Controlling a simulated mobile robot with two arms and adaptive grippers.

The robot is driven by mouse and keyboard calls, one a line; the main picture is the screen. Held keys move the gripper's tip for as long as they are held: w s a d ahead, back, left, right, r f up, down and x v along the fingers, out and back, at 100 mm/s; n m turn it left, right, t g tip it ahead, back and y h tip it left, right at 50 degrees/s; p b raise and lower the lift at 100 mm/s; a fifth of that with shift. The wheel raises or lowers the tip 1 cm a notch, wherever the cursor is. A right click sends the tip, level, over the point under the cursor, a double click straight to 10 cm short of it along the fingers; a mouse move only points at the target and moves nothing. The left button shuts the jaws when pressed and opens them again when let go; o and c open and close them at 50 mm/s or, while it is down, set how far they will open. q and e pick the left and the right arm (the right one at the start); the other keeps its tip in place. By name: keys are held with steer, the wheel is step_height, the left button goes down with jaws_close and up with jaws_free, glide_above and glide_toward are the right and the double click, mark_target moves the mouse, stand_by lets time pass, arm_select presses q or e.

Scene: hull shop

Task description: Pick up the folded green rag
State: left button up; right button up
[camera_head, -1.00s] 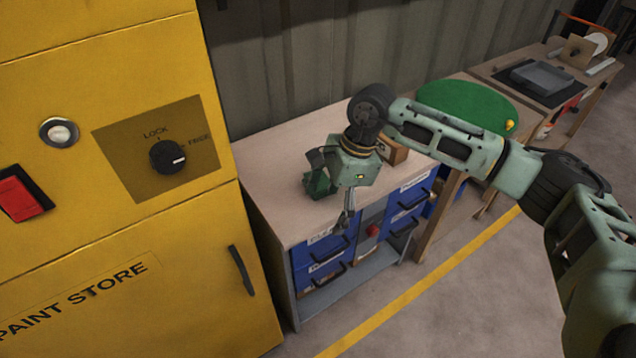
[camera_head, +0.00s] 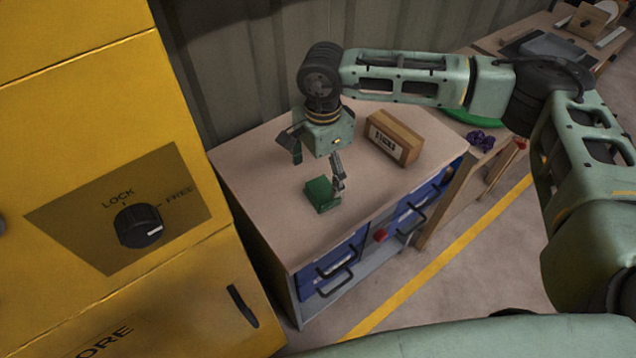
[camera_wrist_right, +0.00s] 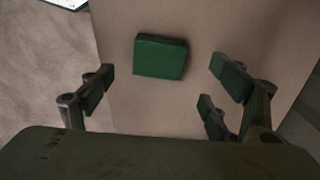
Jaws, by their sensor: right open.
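The folded green rag (camera_head: 320,194) lies on the wooden top of the drawer bench (camera_head: 262,214), near its front edge. It also shows in the right wrist view as a dark green block (camera_wrist_right: 160,57), ahead of and between the spread fingers. My right gripper (camera_head: 318,172) is open and empty above the bench, just behind the rag, with one finger seeming to overlap the rag's right edge in the head view. In the wrist view the fingers (camera_wrist_right: 162,88) stand apart from the rag. My left gripper is not in view.
A cardboard box (camera_head: 394,138) stands on the bench to the right of the gripper. A yellow paint store cabinet (camera_head: 90,90) stands close on the left. A ribbed wall (camera_head: 235,60) is behind. A purple item (camera_head: 481,140) and a green round surface (camera_head: 458,116) are farther right.

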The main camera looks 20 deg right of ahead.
mark_target(322, 190)
steer(key=f, duration=0.1)
steer(key=f+b, duration=0.1)
steer(key=f, duration=0.1)
steer(key=shift+s+f, duration=0.35)
steer(key=shift+f, duration=0.05)
step_height(322, 190, down, 3)
steer(key=shift+w+r+b, duration=0.1)
steer(key=shift+w+b, duration=0.05)
steer(key=shift+b, duration=0.65)
steer(key=c, duration=1.1)
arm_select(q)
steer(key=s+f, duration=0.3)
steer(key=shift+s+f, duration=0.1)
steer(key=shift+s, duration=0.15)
arm_select(e)
steer(key=shift+c, duration=0.2)
